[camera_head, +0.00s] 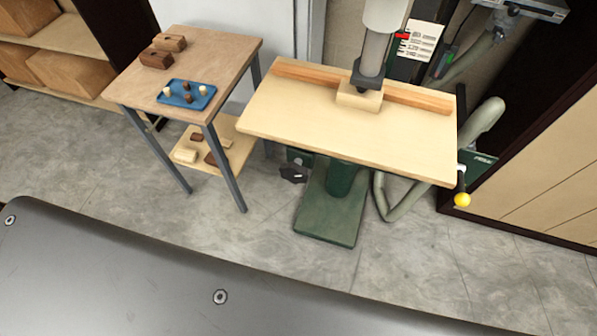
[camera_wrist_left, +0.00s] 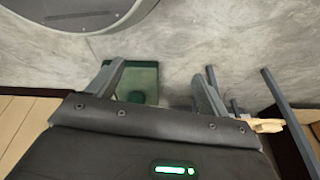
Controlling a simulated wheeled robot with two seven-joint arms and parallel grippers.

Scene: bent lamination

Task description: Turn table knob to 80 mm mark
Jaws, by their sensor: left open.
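A machine with a light wooden table (camera_head: 340,122) stands at the back, right of centre, in the head view. A black knob (camera_head: 293,174) sits below the table's front left part. A crank with a yellow ball (camera_head: 462,200) hangs at the table's right edge. I cannot tell which is the table knob. A white scale card (camera_head: 419,40) stands behind the table with a red pointer at its left side; its figures are too small to read surely. My left gripper (camera_wrist_left: 156,82) is open and empty in the left wrist view, its fingers either side of the green base. My right gripper is not in view.
The machine's green base (camera_head: 330,208) stands on the grey floor. A side table (camera_head: 207,62) at left holds wooden blocks and a blue tray (camera_head: 187,95) of small pieces. A grey hose (camera_head: 380,200) runs right of the base. Floor in front is clear.

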